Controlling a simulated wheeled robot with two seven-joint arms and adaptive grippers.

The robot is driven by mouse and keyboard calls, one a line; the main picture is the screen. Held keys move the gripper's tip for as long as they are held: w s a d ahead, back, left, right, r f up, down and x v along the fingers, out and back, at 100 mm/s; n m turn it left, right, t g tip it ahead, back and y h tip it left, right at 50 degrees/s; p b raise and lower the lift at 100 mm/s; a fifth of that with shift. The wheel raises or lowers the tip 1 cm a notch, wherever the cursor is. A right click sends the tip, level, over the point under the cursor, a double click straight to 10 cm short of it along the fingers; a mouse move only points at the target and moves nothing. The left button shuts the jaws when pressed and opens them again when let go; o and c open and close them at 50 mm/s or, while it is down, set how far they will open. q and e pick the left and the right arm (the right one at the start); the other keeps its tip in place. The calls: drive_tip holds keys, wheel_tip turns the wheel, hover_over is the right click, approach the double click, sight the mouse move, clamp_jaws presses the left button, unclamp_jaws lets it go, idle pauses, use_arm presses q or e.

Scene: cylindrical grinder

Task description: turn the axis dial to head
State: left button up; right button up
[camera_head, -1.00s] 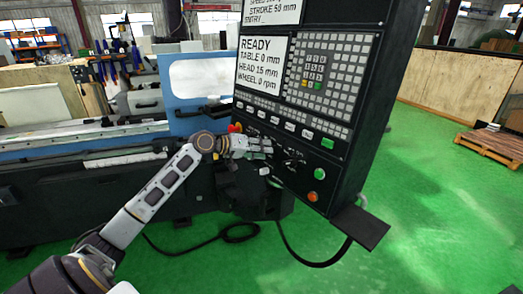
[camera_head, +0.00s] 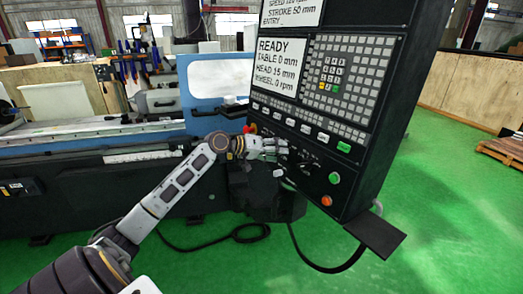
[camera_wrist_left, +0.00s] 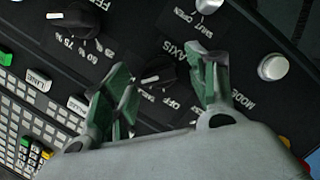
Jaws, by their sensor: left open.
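The axis dial (camera_wrist_left: 156,72) is a black round knob on the dark control panel, between my left gripper's fingers in the left wrist view. The word AXIS is printed beside it, with OFF and other partly hidden lettering around it. My left gripper (camera_wrist_left: 166,74) is open, with one green-padded finger on each side of the dial. I cannot tell whether the fingers touch it. In the head view the left gripper (camera_head: 284,150) is at the lower left of the panel (camera_head: 376,140), and the dial is hard to make out there. My right gripper is not in view.
Another black knob (camera_wrist_left: 74,18) marked with percentages and a silver button (camera_wrist_left: 273,67) are near the fingers. The panel screen (camera_head: 276,66) reads READY, HEAD 15 mm. A green button (camera_head: 334,178) and an orange button (camera_head: 327,201) are lower right. The blue grinder (camera_head: 214,84) stands behind.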

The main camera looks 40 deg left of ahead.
use_arm(q)
drive_tip(key=v, duration=1.2)
idle(0.5)
drive_tip(key=shift+w, duration=0.1)
idle(0.5)
